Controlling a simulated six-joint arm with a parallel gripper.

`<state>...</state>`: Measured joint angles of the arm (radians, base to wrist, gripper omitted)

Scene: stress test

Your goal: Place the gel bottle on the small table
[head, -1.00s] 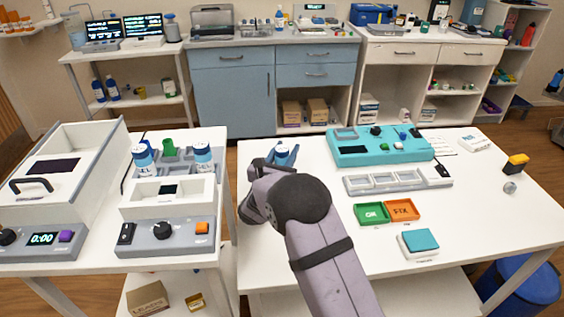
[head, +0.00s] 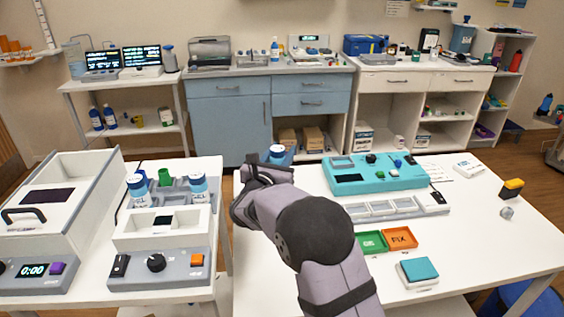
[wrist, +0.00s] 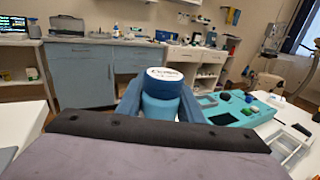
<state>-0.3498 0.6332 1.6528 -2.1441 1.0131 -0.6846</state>
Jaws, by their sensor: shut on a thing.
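My gripper (wrist: 160,112) is shut on a blue bottle (wrist: 160,106) with a darker blue cap and a pale printed disc on top. The bottle stands upright between the two blue fingers. In the head view its top (head: 277,150) shows just beyond my gripper, above the far left part of the white table (head: 480,240). I take this for the gel bottle, but its label cannot be read. My arm hides its lower part, and I cannot tell whether it touches the table. Which piece of furniture is the small table is not clear.
A teal device (head: 375,175), a grey tray strip (head: 390,207) and green (head: 371,241) and orange (head: 400,237) trays stand right of my arm. Two blue-capped white bottles (head: 138,188) stand at the left bench. The white table's right front is largely clear.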

